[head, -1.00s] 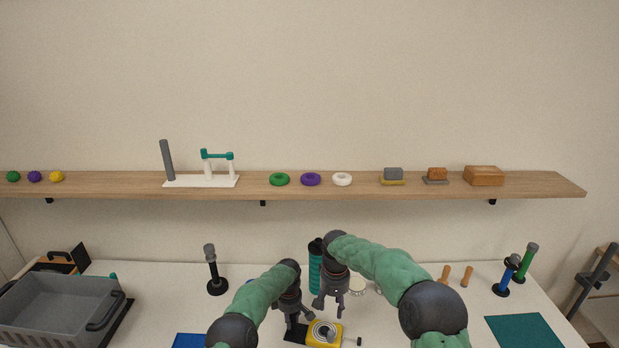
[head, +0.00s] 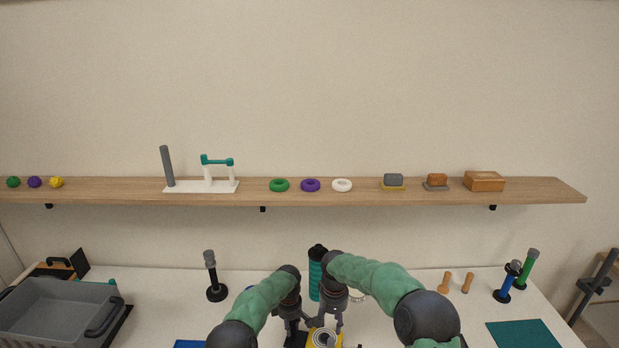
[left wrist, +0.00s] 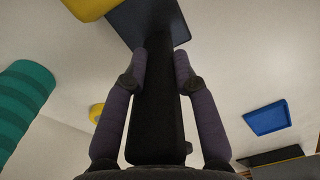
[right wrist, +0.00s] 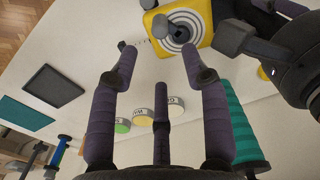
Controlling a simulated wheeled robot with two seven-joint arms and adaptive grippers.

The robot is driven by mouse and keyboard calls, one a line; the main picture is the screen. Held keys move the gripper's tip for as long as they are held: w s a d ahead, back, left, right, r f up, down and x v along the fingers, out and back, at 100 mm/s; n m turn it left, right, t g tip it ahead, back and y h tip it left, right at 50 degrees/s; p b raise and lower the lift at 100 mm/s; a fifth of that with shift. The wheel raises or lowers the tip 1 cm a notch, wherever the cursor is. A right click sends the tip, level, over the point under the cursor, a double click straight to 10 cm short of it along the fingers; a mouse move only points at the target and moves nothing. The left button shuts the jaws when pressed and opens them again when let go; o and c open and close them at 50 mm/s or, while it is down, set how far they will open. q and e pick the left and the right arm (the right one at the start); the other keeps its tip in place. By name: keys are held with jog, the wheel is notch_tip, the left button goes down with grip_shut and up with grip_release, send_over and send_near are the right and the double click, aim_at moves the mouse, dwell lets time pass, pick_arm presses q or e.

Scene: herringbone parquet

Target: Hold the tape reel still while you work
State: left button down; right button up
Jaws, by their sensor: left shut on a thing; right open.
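The tape reel (head: 325,338) is a yellow body with a round grey spiral face, at the bottom edge of the head view and partly cut off. It shows at the top of the right wrist view (right wrist: 202,14). My left gripper (left wrist: 160,55) is shut on a black bar (left wrist: 157,110), which appears to be the reel's handle; a yellow part shows beyond it in the left wrist view. My right gripper (right wrist: 155,48) is open and empty, with its fingertips close to the reel's face. In the head view I cannot tell whether they touch it.
A teal ribbed cylinder (head: 315,280) stands just behind my grippers. A grey crate (head: 50,312) is at left, a black post (head: 212,275) nearer the middle. Blue and green posts (head: 508,283) and a teal mat (head: 524,335) are at right. A shelf (head: 120,190) runs above.

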aim_at(331, 340)
jog(key=shift+f, duration=5)
jog(key=c, duration=0.7)
jog(key=shift+c, duration=0.2)
jog(key=o, duration=0.8)
